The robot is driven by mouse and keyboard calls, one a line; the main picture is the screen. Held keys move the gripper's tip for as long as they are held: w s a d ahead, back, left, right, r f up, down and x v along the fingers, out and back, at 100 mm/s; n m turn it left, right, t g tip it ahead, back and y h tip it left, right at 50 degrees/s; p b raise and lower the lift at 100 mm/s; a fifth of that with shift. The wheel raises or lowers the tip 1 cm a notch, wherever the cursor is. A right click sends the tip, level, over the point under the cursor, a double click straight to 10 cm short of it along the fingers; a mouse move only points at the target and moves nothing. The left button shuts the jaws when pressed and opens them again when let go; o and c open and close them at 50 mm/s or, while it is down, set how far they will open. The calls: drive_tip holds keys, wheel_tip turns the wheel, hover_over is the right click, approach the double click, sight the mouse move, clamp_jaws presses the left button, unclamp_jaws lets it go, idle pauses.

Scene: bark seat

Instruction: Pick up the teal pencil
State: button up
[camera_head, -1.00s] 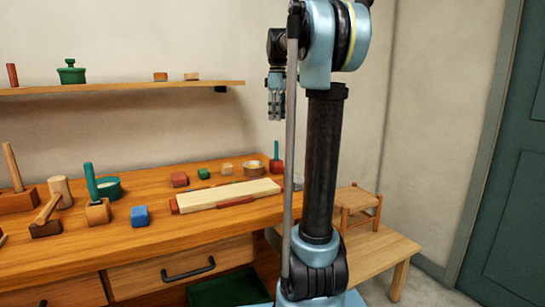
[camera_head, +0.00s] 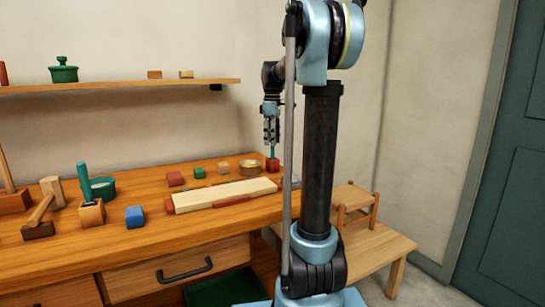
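A teal upright stick, which looks like the teal pencil (camera_head: 272,152), stands in a small red block (camera_head: 272,165) at the back right of the workbench. My gripper (camera_head: 271,138) points straight down right over it, with its fingertips at the stick's upper part. The fingers hide the top of the stick. I cannot tell whether they touch it or are closed on it. A second, thicker teal upright piece (camera_head: 83,178) stands in a wooden block (camera_head: 92,212) at the left of the bench.
A pale board (camera_head: 225,194), a red block (camera_head: 175,178), a green block (camera_head: 199,172), a blue block (camera_head: 134,216), a brass-coloured round tin (camera_head: 250,167) and a wooden mallet (camera_head: 40,218) are on the workbench (camera_head: 150,245). A shelf (camera_head: 120,86) is above.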

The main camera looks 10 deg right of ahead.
sight(273, 150)
drive_tip(key=shift+s+f, duration=0.2)
drive_tip(key=shift+f, duration=1.2)
drive_tip(key=shift+s+f, duration=0.15)
drive_tip(key=shift+f, duration=1.2)
drive_tip(key=shift+d, duration=0.1)
drive_tip(key=c, duration=0.9)
drive_tip(key=shift+o, duration=0.2)
